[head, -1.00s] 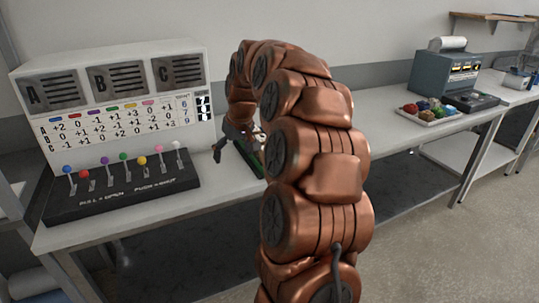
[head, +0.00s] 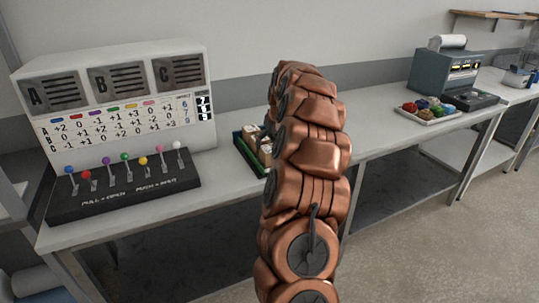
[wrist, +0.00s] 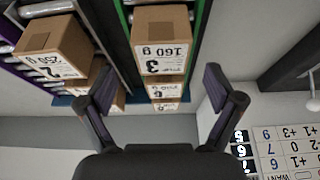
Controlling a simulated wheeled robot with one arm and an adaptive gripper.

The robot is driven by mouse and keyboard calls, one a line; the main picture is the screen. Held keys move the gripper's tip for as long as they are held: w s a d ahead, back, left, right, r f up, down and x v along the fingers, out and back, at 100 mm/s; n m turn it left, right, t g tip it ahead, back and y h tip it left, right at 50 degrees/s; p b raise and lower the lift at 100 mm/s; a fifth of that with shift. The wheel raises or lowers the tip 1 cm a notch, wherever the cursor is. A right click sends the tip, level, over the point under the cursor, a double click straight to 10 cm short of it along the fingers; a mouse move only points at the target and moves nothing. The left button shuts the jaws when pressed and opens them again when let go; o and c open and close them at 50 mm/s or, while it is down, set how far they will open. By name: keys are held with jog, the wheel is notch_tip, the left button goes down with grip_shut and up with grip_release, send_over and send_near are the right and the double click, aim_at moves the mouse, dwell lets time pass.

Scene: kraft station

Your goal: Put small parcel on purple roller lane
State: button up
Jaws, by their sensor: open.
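The wrist view is upside down. A cardboard parcel marked 3, 160 g (wrist: 160,38) sits in a green-edged roller lane (wrist: 122,32), with smaller-looking parcels (wrist: 166,90) in line with it. Another parcel marked 2, 250 g (wrist: 52,42) sits in the lane to its left, with one more partly hidden parcel near it. The purple edge of the purple roller lane (wrist: 22,70) shows at far left. I cannot tell which parcel is the small one. My gripper (wrist: 158,88) is open and empty, its fingers spread either side of the middle parcels' line in the picture. My arm hides it in the head view.
The green tray-like rack (head: 246,157) with parcels stands on the bench, partly behind my arm. A white board and lever panel (head: 120,186) stand to its left. A tray of coloured items (head: 430,115) and a grey machine (head: 440,75) stand at right.

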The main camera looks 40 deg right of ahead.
aim_at(270, 148)
jog(key=p+x, duration=0.1)
jog(key=x, duration=0.3)
jog(key=shift+a+f, duration=0.15)
jog(key=shift+f, duration=0.05)
jog(key=shift+s, duration=0.1)
jog(key=c, duration=1.5)
jog(key=shift+r, duration=0.15)
